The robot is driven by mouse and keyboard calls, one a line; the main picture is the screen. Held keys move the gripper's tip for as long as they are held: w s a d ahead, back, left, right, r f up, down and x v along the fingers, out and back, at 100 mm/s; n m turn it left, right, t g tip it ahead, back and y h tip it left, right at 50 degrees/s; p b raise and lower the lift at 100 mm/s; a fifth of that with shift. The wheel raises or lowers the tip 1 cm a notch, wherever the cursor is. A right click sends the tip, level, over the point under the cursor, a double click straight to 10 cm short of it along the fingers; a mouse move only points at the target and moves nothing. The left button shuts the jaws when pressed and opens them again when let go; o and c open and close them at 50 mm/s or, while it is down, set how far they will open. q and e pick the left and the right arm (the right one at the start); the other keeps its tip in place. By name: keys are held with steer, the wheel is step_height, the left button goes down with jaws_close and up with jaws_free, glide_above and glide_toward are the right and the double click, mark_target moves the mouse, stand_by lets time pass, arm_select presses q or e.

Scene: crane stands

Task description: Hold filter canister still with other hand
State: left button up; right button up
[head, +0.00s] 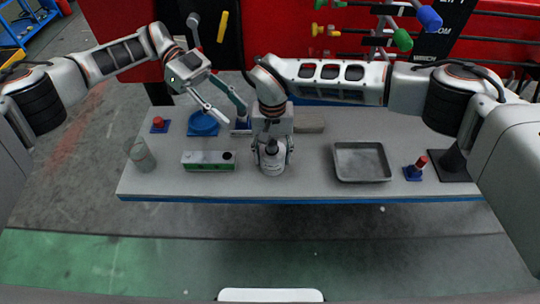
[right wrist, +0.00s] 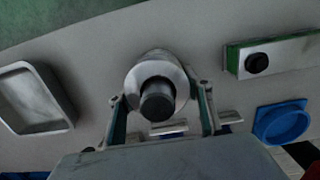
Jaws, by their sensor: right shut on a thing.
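The filter canister (head: 272,163), a pale grey-white cylinder with a dark top, stands upright near the front middle of the table (head: 310,187). My right gripper (head: 272,152) is around it from above and behind, shut on it. In the right wrist view, the canister's round pale body and dark knob (right wrist: 157,98) lie between the two fingers (right wrist: 160,118). My left gripper (head: 235,114) is open and empty, above the rear of the table, left of and behind the canister and apart from it.
Left of the canister are a green-and-white box (head: 208,160) with a black round part, a blue dish (head: 203,124), a red-topped blue block (head: 159,125) and a clear cup (head: 142,157). Right are a metal tray (head: 361,163) and a red peg on a blue base (head: 414,169).

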steer(key=o, duration=1.4)
steer(key=shift+s+a, duration=0.1)
steer(key=shift+a, duration=0.1)
steer(key=shift+r, duration=0.1)
